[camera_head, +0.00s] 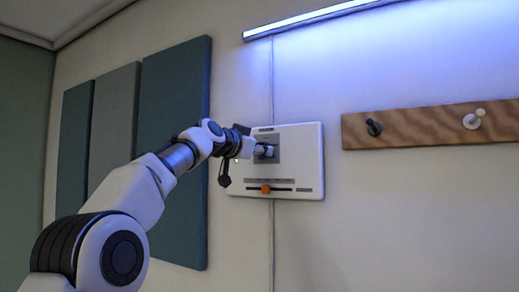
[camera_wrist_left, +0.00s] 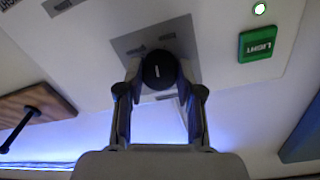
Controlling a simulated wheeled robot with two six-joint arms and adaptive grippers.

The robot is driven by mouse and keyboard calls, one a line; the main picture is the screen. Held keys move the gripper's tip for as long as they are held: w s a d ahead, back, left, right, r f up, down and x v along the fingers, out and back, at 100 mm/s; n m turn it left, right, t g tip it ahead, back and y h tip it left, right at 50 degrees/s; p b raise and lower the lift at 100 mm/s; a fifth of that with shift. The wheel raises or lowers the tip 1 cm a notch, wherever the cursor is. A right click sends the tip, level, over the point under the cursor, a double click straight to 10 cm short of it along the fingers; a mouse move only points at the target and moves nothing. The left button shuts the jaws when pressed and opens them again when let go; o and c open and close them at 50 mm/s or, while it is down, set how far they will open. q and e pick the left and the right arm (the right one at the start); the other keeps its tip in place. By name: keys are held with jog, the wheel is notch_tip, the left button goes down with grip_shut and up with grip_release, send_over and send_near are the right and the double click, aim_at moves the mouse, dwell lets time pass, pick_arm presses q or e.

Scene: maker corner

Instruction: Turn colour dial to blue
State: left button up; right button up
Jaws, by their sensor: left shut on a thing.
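The colour dial (camera_wrist_left: 160,69) is a round black knob with a short white mark, on a grey plate (camera_wrist_left: 181,34) of the white wall panel (camera_head: 309,150). My left gripper (camera_wrist_left: 159,85) is shut on the dial, with one finger on each side of it. In the head view my left gripper (camera_head: 264,151) reaches the grey plate from the left and hides the dial. The light strip (camera_head: 320,17) above the panel glows blue. My right gripper is not in view.
A green switch marked LIGHT (camera_wrist_left: 258,44) sits beside the dial. An orange slider knob (camera_head: 265,189) is low on the panel. A wooden peg rail (camera_head: 430,126) is to the right, and teal wall panels (camera_head: 175,100) are to the left.

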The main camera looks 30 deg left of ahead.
pick_arm(q)
jog(key=m, duration=0.3)
jog(key=shift+s+r+m, duration=0.1)
jog(key=shift+r+m, duration=0.15)
jog(key=shift+m, duration=0.15)
dwell(0.4)
jog(key=o, duration=1)
jog(key=shift+o, duration=0.8)
jog(key=shift+w+f, duration=0.2)
jog(key=shift+s, duration=0.15)
jog(key=s, duration=0.7)
jog(key=shift+a, duration=0.45)
jog(key=shift+s+r, duration=0.1)
